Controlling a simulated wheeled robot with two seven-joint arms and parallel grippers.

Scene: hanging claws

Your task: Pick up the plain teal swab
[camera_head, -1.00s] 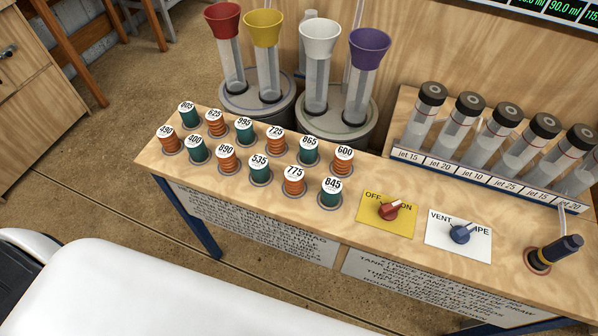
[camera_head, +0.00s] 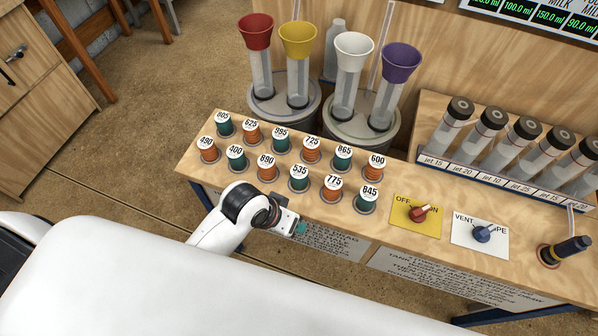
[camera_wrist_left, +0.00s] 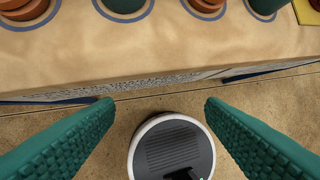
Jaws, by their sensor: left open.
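Several teal swabs with numbered white tops stand upright on the wooden bench among orange ringed ones: 805 (camera_head: 224,127), 400 (camera_head: 236,161), 995 (camera_head: 281,141), 535 (camera_head: 299,181), 865 (camera_head: 343,159) and 845 (camera_head: 366,202). I cannot tell which one is meant by plain. My left gripper (camera_head: 300,228) is in front of the bench's near edge, apart from every swab. Its teal fingers (camera_wrist_left: 158,110) are spread and empty in the left wrist view. That view shows only the bases of the front swabs, including teal 535 (camera_wrist_left: 123,5) and 845 (camera_wrist_left: 265,5).
Orange swabs such as 775 (camera_head: 332,190) stand close between the teal ones. A yellow switch plate (camera_head: 402,222) and a white one (camera_head: 466,243) lie to the right. Funnel-topped tubes (camera_head: 257,65) stand behind. Capped jars (camera_head: 484,128) fill the back right.

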